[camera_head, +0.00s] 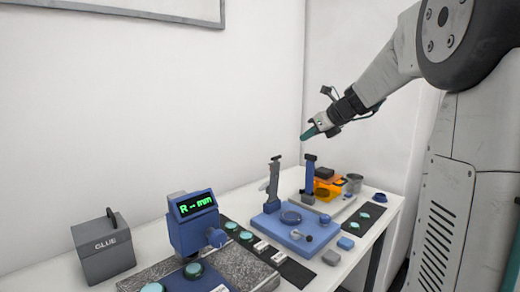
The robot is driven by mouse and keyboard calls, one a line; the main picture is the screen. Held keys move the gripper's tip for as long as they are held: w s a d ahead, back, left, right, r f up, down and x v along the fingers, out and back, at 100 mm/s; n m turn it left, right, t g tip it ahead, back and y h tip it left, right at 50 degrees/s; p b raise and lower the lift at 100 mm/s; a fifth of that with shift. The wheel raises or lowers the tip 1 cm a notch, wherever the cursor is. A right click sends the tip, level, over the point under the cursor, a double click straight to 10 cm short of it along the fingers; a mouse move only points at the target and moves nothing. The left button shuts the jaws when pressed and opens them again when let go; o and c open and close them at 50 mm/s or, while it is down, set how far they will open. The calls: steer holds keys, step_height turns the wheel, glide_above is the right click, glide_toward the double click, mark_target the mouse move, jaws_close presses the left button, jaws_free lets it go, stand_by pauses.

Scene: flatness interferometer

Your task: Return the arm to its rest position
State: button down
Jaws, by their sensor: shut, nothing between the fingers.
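My arm reaches in from the upper right of the head view, and my gripper (308,134) is raised in the air above the far part of the table. Its teal fingers point left and slightly down. They are shut with nothing held between them. The gripper is apart from everything on the table.
A white wall stands behind.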

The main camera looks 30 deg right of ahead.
steer(key=s+a+f+n+g+h, duration=0.1)
steer(key=s+a+f+n+g, duration=0.2)
steer(key=s+a+n, duration=0.5)
steer(key=s+a+f+n+g+h, duration=0.1)
steer(key=s+a+f+n, duration=0.5)
steer(key=s+n, duration=0.8)
steer(key=s+a+f+n+g, duration=0.4)
steer(key=s+a+n, duration=0.6)
steer(key=s+a, duration=0.1)
steer(key=shift+s+f+n+g+h, duration=0.3)
steer(key=shift+s+n+h, duration=0.1)
steer(key=shift+s, duration=0.2)
